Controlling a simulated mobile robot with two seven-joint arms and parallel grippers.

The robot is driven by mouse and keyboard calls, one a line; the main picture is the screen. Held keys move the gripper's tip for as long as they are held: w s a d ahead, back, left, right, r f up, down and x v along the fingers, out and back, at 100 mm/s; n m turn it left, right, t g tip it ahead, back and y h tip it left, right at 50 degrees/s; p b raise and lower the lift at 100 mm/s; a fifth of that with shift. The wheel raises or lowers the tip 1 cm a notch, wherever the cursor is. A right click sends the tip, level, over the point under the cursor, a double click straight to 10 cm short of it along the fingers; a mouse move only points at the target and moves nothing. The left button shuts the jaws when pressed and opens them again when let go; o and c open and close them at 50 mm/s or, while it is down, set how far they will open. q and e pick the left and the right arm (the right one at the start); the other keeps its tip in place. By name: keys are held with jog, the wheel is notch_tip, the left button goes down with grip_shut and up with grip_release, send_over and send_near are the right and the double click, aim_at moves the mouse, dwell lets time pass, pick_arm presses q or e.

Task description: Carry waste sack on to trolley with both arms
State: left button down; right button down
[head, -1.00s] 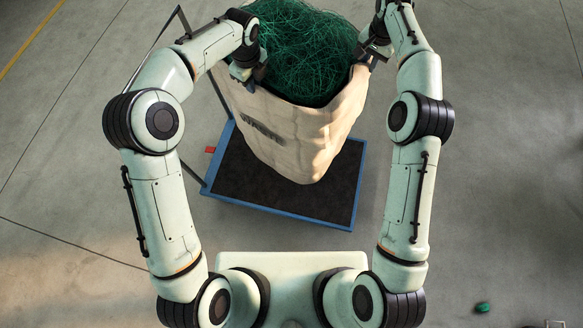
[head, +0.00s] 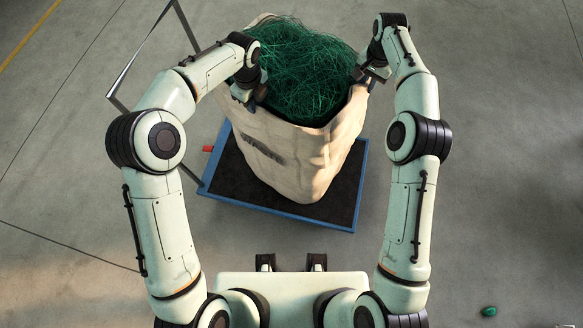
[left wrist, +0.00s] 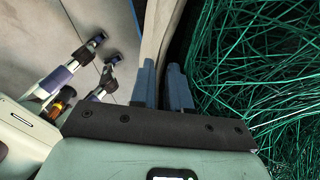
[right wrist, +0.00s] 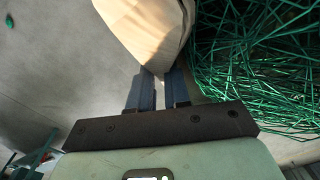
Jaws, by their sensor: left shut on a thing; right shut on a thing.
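The waste sack (head: 310,165) is a cream fabric bag with dark lettering, open at the top and full of tangled green netting (head: 305,70). It is upright over the trolley's dark deck (head: 230,180), which has a blue rim (head: 285,216). I cannot tell whether its base touches the deck. My left gripper (head: 248,92) is shut on the sack's left rim, and its fingers straddle the fabric in the left wrist view (left wrist: 160,85). My right gripper (head: 368,74) is shut on the right rim, also seen in the right wrist view (right wrist: 160,92).
The trolley's grey handle frame (head: 139,67) rises at the left, close to my left arm. A red piece (head: 207,149) sticks out from the deck's left edge. A small green object (head: 489,311) lies on the floor at lower right. The concrete floor around is mostly clear.

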pick_arm(q)
jog(key=shift+w, duration=0.1)
pick_arm(e)
jog(key=shift+d, duration=0.15)
pick_arm(q)
jog(key=c, duration=1.3)
grip_release()
jog(key=shift+s+a+f, duration=0.1)
jog(key=shift+s+f, duration=0.1)
jog(key=shift+f, duration=0.1)
jog(key=shift+c, duration=0.2)
pick_arm(e)
jog(key=c, duration=1.3)
grip_release()
jog(key=shift+s+f, duration=0.15)
jog(key=shift+f, duration=0.25)
pick_arm(q)
jog(key=shift+o, duration=1.2)
jog(key=shift+s+r, duration=0.2)
pick_arm(e)
jog(key=shift+o, duration=1)
jog(key=shift+s+r, duration=0.2)
jog(key=shift+r, duration=0.05)
pick_arm(q)
jog(key=shift+w+f, duration=0.1)
pick_arm(e)
jog(key=shift+w+a+f, duration=0.1)
jog(key=shift+a, duration=0.1)
pick_arm(q)
jog(key=shift+d, duration=0.2)
